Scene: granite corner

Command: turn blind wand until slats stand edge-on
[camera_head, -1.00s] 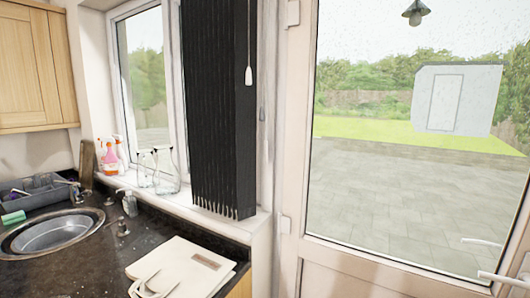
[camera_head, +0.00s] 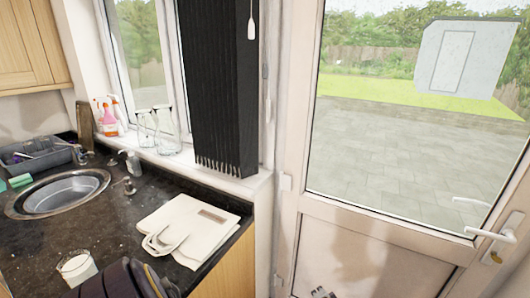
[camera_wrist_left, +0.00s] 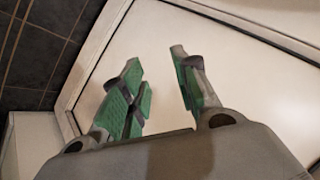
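The blind (camera_head: 218,90) is a dark, narrow stack of vertical slats beside the window. Its slats are bunched close together and their exact angle is hard to tell. A thin wand or cord with a white end (camera_head: 251,28) hangs at its right edge; its top is out of frame. My left gripper (camera_wrist_left: 160,85) is open and empty in the left wrist view, its green-padded fingers apart before a white panel. Small fingertips, apparently of this gripper, just show at the bottom of the head view (camera_head: 322,293), well below and right of the wand. My right gripper is out of view.
Glass bottles (camera_head: 166,130) stand on the sill left of the blind. The glazed door (camera_head: 400,130) with a white handle (camera_head: 490,235) is at the right.

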